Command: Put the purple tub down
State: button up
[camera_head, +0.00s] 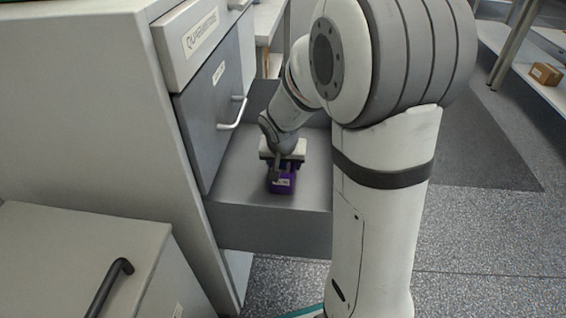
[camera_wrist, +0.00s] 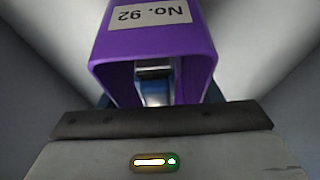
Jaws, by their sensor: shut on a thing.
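The purple tub (camera_head: 283,181) is at my gripper (camera_head: 281,171), over the floor of an open grey drawer (camera_head: 235,180) in the head view. I cannot tell whether its base touches the drawer floor. In the wrist view the purple tub (camera_wrist: 155,40) fills the top middle, with a white label reading "No. 92" that appears upside down. My gripper (camera_wrist: 157,88) is shut on the tub, with its fingers partly hidden by it. The drawer's right side is hidden behind my arm.
The white cabinet (camera_head: 90,100) stands on the left, with a closed grey drawer front (camera_head: 215,110) and its handle (camera_head: 238,113) beside the open drawer. A lower cabinet (camera_head: 70,260) with a black handle is at front left. A small brown box (camera_head: 546,73) sits on a shelf far right.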

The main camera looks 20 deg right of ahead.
jog(key=o, duration=1.2)
jog(key=p+v, duration=0.5)
jog(key=v, duration=0.7)
jog(key=shift+r, duration=0.15)
jog(key=shift+s, duration=0.1)
jog(key=s+r+n+p, duration=0.1)
jog(key=s+r+p, duration=0.4)
jog(key=r+p, duration=0.5)
jog(key=s+r+n+g+y+p, duration=0.1)
jog(key=s+r+n+p, duration=0.1)
jog(key=s+r+p, duration=0.4)
jog(key=s+r+n+p, duration=0.1)
jog(key=s+r+p, duration=0.4)
jog(key=r+p, duration=0.9)
notch_tip(320, 180, up, 4)
jog(key=shift+s+f+y, duration=0.15)
jog(key=shift+s+y, duration=0.05)
jog(key=shift+y, duration=0.1)
jog(key=shift+s+a+r+n+p, duration=0.25)
jog(key=shift+s+n+p, duration=0.1)
jog(key=shift+p, duration=0.1)
jog(key=shift+c, duration=0.2)
